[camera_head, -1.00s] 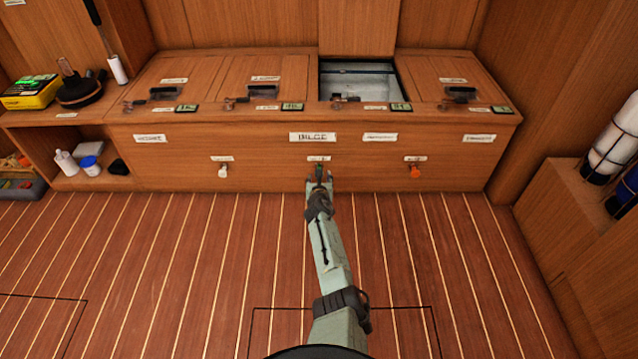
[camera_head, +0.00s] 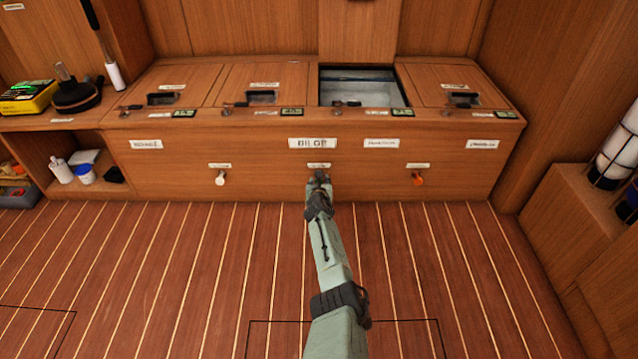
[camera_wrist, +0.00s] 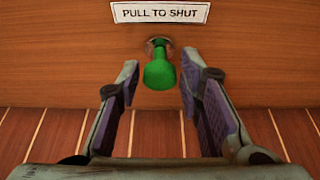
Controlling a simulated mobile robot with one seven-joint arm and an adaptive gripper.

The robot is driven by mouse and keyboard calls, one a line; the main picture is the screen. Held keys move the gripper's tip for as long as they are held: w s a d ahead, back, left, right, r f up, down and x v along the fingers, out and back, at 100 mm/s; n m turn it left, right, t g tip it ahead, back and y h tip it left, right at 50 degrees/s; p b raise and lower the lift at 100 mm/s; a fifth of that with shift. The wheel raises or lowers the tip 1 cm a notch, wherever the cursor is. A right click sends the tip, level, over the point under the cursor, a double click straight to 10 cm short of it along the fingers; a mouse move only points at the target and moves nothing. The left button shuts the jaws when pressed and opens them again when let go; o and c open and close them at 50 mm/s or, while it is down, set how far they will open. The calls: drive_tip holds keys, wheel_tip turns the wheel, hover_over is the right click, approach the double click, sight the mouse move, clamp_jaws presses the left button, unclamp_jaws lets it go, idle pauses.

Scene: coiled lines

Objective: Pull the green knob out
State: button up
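The green knob (camera_wrist: 160,71) shows in the wrist view, on the wooden front panel below a "PULL TO SHUT" label (camera_wrist: 160,12). It has a round metal collar behind it. My gripper (camera_wrist: 156,90) is open, with one finger on each side of the knob and a gap on both sides. In the head view my gripper (camera_head: 319,180) is at the middle of the bench front and hides the green knob there. A white knob (camera_head: 220,179) is to the left on the same panel and an orange knob (camera_head: 418,180) to the right.
The bench front (camera_head: 270,165) carries several labels, including a large "BILGE" one (camera_head: 312,143). One top hatch (camera_head: 360,90) is open; the others are closed. A cabinet (camera_head: 570,200) with caged bottles stands at the right. The striped floor (camera_head: 180,270) is clear.

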clamp_jaws()
idle(0.5)
drive_tip(key=s+p, duration=0.5)
drive_tip(key=shift+s, duration=0.2)
drive_tip(key=shift+o, duration=1.8)
unclamp_jaws()
